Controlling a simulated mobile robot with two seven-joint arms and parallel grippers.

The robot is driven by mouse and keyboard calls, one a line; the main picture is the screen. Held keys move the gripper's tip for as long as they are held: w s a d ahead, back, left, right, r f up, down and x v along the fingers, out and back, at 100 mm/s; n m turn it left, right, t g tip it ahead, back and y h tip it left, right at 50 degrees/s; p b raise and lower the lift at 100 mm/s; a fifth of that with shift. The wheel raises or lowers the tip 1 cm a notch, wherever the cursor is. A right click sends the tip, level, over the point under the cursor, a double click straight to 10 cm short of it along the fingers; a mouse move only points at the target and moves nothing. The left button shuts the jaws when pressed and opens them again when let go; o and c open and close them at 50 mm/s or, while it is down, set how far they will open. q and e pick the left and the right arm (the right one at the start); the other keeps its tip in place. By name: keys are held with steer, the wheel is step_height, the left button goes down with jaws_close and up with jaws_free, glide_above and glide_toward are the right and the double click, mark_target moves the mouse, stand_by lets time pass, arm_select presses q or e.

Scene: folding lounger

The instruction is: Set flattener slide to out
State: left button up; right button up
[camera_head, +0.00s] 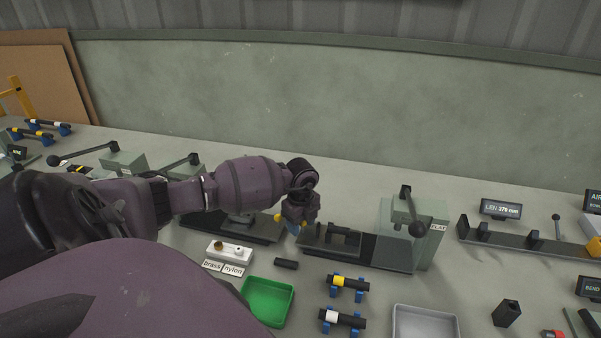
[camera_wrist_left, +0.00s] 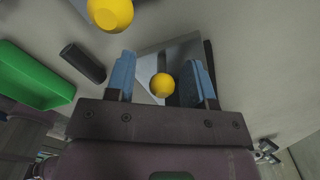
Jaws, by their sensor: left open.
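The flattener is the grey-green machine (camera_head: 428,240) with a FLAT label, a black lever on top and a low dark bed (camera_head: 340,247) reaching left. My left gripper (camera_head: 293,227) is at the left end of that bed, pointing down. In the left wrist view its blue fingers (camera_wrist_left: 162,84) are open, with a yellow ball knob (camera_wrist_left: 162,86) seen between them. Whether the fingers are level with the knob or above it I cannot tell. A second yellow knob (camera_wrist_left: 110,13) is at the top left there. The slide itself is mostly hidden by the gripper. My right gripper is not in view.
A green tray (camera_head: 246,292), a short black cylinder (camera_head: 286,264) and a white holder (camera_head: 229,252) lie in front of the gripper. Banded black rods on blue stands (camera_head: 348,283) and a grey tray (camera_head: 394,323) are nearer right. A length gauge (camera_head: 510,240) is right of the flattener.

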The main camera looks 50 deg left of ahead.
arm_select(q)
step_height(320, 180, up, 10)
steer(key=shift+f, duration=0.1)
stand_by(0.9)
